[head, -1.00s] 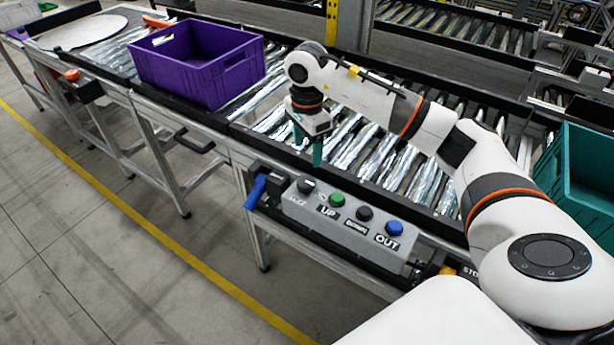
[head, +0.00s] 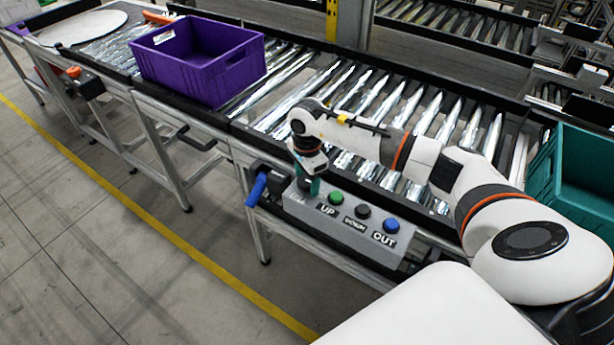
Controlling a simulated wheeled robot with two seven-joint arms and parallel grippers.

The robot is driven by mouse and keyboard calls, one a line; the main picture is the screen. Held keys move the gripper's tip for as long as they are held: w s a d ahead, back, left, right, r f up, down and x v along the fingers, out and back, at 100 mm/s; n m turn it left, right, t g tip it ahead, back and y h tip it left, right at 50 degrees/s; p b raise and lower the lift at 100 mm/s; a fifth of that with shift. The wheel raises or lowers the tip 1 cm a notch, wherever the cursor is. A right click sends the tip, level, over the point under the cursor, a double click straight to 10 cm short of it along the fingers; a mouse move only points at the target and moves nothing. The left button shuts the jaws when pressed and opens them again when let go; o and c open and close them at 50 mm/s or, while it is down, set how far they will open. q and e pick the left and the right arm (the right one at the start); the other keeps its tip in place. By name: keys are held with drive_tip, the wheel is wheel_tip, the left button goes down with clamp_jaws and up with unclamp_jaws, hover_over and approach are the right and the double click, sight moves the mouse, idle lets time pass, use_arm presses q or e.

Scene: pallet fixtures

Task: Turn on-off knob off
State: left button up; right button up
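The control box (head: 345,222) is grey and fixed to the conveyor's front side. The dark on-off knob (head: 304,184) is at its left end, mostly hidden by my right gripper. My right gripper (head: 314,187) points down with its teal fingers at the knob. I cannot tell whether the fingers touch it, whether they are open or shut, or how the knob is turned. My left gripper is not in view.
A green button (head: 336,198), a black button (head: 362,211) and a blue button (head: 391,226) sit right of the knob. A blue handle (head: 257,190) juts out at the left. A purple crate (head: 196,62) and a teal crate (head: 578,185) stand on the conveyor.

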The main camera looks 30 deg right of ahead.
drive_tip(key=c, duration=0.8)
drive_tip(key=shift+c, duration=0.2)
drive_tip(key=shift+m, duration=0.3)
drive_tip(key=m+b, duration=0.2)
drive_tip(key=shift+f+m, duration=0.1)
drive_tip(key=shift+m, duration=0.3)
drive_tip(key=m+b, duration=0.1)
drive_tip(key=m, duration=0.2)
drive_tip(key=shift+m, duration=0.3)
drive_tip(key=m+b, duration=0.2)
drive_tip(key=m, duration=0.3)
drive_tip(key=shift+m, duration=0.3)
drive_tip(key=m+b, duration=0.1)
drive_tip(key=m, duration=0.4)
drive_tip(key=shift+r, duration=0.2)
drive_tip(key=shift+m, duration=0.3)
